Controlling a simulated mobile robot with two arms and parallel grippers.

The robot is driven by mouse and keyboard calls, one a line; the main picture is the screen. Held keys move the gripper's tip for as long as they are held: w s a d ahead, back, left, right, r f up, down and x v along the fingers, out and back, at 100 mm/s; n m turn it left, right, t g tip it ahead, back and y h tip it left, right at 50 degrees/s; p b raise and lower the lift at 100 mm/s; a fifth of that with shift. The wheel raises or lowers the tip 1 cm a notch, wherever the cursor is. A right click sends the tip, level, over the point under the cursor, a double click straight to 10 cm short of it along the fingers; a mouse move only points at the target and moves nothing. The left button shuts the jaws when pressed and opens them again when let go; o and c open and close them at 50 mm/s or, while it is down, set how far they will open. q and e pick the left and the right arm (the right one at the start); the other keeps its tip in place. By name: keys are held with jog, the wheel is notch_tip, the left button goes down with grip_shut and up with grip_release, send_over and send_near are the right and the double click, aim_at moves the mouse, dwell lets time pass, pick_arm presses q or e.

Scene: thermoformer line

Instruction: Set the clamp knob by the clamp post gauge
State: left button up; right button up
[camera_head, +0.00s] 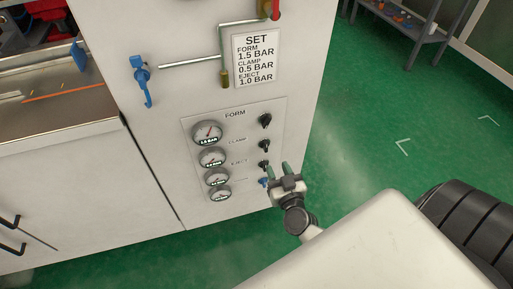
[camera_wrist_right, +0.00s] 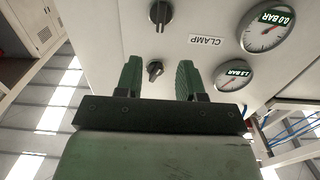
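The clamp knob (camera_head: 264,146), small and black, is the second one down on the FORM panel. The clamp gauge (camera_head: 212,158), round and white-faced, is to its left. In the right wrist view, turned upside down, the clamp knob (camera_wrist_right: 160,12) is at the top edge and the clamp gauge (camera_wrist_right: 268,27) appears to read 0.0 BAR. My right gripper (camera_head: 285,167) is open and empty in front of the panel. In the wrist view its green fingers (camera_wrist_right: 160,80) appear either side of another black knob (camera_wrist_right: 155,70); contact cannot be told. My left gripper is out of view.
A SET card (camera_head: 256,60) lists form 1.5, clamp 0.5 and eject 1.0 BAR. The form gauge (camera_wrist_right: 233,76) appears to read 1.5 BAR. A blue valve handle (camera_head: 140,75) and pipe are left of the card. Green floor (camera_head: 350,140) is clear to the right.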

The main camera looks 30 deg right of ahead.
aim_at(267, 145)
jog(key=x, duration=0.4)
jog(key=shift+w+d, duration=0.1)
jog(key=shift+w, duration=0.15)
jog(key=b+x, duration=0.1)
jog(key=x, duration=0.5)
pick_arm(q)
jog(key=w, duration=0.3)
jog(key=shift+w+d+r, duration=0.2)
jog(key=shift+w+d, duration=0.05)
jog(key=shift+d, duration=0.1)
pick_arm(e)
jog(key=shift+s, duration=0.1)
grip_shut()
